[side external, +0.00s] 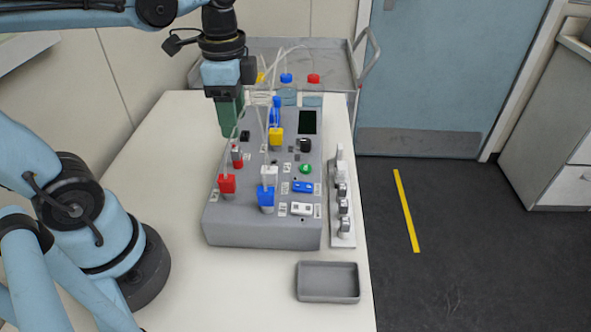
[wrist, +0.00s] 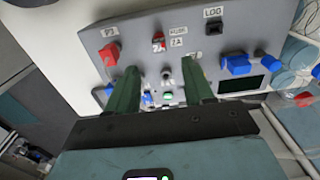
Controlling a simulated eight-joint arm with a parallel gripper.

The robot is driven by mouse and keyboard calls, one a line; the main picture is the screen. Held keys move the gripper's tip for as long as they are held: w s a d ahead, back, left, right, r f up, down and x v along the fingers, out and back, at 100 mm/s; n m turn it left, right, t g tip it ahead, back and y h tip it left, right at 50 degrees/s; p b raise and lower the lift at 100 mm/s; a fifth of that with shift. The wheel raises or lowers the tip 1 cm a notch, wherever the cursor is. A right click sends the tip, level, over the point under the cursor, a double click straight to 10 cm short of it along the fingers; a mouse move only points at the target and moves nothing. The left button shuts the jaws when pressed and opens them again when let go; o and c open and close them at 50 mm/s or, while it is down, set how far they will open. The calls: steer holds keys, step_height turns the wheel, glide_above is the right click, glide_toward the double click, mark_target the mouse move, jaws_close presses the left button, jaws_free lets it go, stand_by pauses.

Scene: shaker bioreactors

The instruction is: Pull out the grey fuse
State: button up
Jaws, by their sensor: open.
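My gripper (side external: 228,132) is open, its green fingers pointing down over the left back part of the grey control box (side external: 225,232). In the wrist view the two fingers (wrist: 161,72) stand apart, with nothing held between them. A small grey cylindrical piece (wrist: 166,74) shows on the panel between the fingertips, below a red switch (wrist: 158,41). It looks like the grey fuse, but I cannot tell for sure. In the side view a small grey and red part (side external: 237,157) stands just below the fingers.
A black LOG socket (wrist: 213,27) is nearby.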

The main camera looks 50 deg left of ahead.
mark_target(238, 149)
steer(key=shift+f, duration=4.1)
jaws_close()
steer(key=shift+r, duration=0.75)
steer(key=shift+r, duration=0.3)
steer(key=shift+r, duration=0.6)
steer(key=shift+r, duration=1.45)
